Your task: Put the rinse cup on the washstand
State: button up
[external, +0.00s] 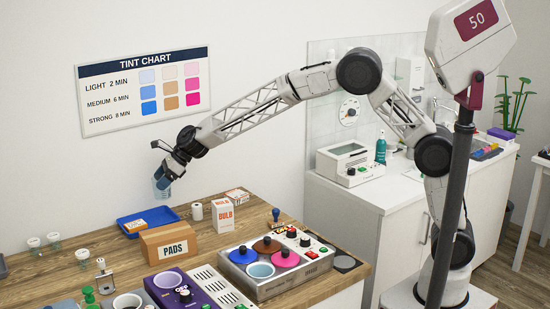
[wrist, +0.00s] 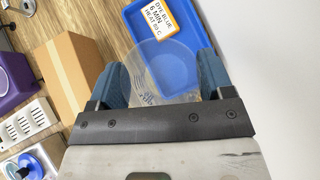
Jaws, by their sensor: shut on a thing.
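My gripper (external: 167,174) is at the far left end of my outstretched arm, above the wooden counter and below the tint chart. In the wrist view its two blue fingers (wrist: 159,77) are shut on a clear, see-through cup (wrist: 165,64), which I take to be the rinse cup. The cup also shows in the external view (external: 161,186), in the air above the blue tray; part of it is hidden by the fingers. What looks like the washstand is the white cabinet (external: 338,222) at the right, with a tap at its far end.
The wooden counter holds a blue tray (external: 127,225) with a labelled card, a PADS box (external: 168,243), a BULB box (external: 222,217) and a panel of coloured pots (external: 240,282). A white machine (external: 343,164) and a green bottle (external: 381,150) stand on the cabinet. Its front corner looks bare.

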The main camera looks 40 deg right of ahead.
jog(key=s+a+n+g, duration=0.2)
jog(key=s+a, duration=0.4)
jog(key=a, duration=0.7)
jog(key=s+a+n+g, duration=0.2)
jog(key=s+a, duration=0.5)
jog(key=a, duration=0.6)
jog(key=s+a+f+n+g, duration=0.1)
jog(key=s+a+n, duration=0.3)
jog(key=a, duration=0.9)
jog(key=shift+s+g, duration=0.7)
jog(key=shift+s, duration=1.05)
jog(key=shift+f, duration=0.15)
notch_tip(320, 180, down, 6)
jog(key=shift+d+f, duration=0.1)
jog(key=shift+f, duration=0.05)
jog(key=shift+f, duration=1.8)
jog(key=shift+f, duration=0.1)
